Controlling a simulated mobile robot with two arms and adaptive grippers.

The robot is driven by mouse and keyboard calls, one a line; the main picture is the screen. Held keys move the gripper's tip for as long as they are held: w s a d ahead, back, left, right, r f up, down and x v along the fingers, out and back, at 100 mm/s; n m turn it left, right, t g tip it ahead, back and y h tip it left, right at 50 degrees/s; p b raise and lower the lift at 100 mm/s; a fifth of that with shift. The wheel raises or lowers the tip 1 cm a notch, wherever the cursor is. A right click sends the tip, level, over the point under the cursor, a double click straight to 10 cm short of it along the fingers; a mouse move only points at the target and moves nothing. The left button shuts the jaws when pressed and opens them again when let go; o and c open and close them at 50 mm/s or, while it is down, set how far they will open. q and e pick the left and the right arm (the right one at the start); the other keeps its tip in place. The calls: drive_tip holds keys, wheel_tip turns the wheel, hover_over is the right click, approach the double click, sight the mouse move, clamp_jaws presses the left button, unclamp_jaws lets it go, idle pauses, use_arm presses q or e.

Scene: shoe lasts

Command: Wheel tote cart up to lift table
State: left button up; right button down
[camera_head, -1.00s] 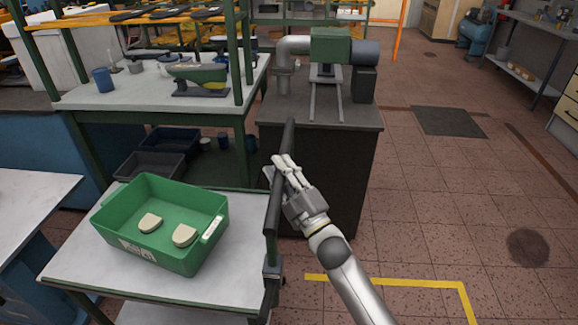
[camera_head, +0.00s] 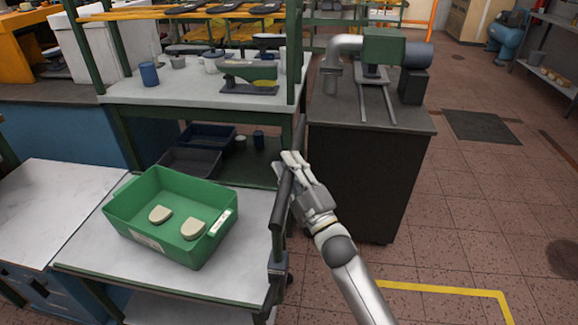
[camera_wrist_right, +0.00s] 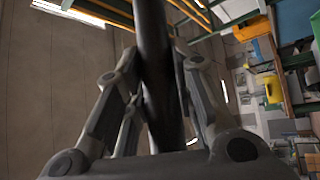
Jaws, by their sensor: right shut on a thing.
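The tote cart (camera_head: 253,235) has a pale flat top and a dark upright push handle (camera_head: 281,208) on its right side. A green tote (camera_head: 150,243) sits on it with two beige rounded pieces (camera_head: 193,229) inside. My right gripper (camera_head: 288,165) is shut on the handle. In the right wrist view the fingers close around the dark handle bar (camera_wrist_right: 155,65). A pale-topped table with a blue base (camera_head: 60,205), apparently the lift table, stands left of the cart. Their edges look close together; I cannot tell if they touch. My left gripper is out of view.
A green-framed workbench (camera_head: 200,95) with cups and a green tool stands behind the cart, dark bins (camera_head: 190,160) beneath it. A dark cabinet (camera_head: 365,175) with a green machine stands just beyond my right gripper. Tiled floor (camera_head: 490,215) at right is mostly clear.

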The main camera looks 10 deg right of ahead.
drive_tip(key=c, duration=1.6)
unclamp_jaws()
drive_tip(key=shift+a, duration=0.35)
drive_tip(key=o, duration=0.4)
drive_tip(key=shift+w+a+f, duration=0.1)
drive_tip(key=shift+a, duration=0.25)
drive_tip(key=shift+d, duration=0.2)
drive_tip(key=v, duration=1.2)
drive_tip(key=shift+w, duration=0.1)
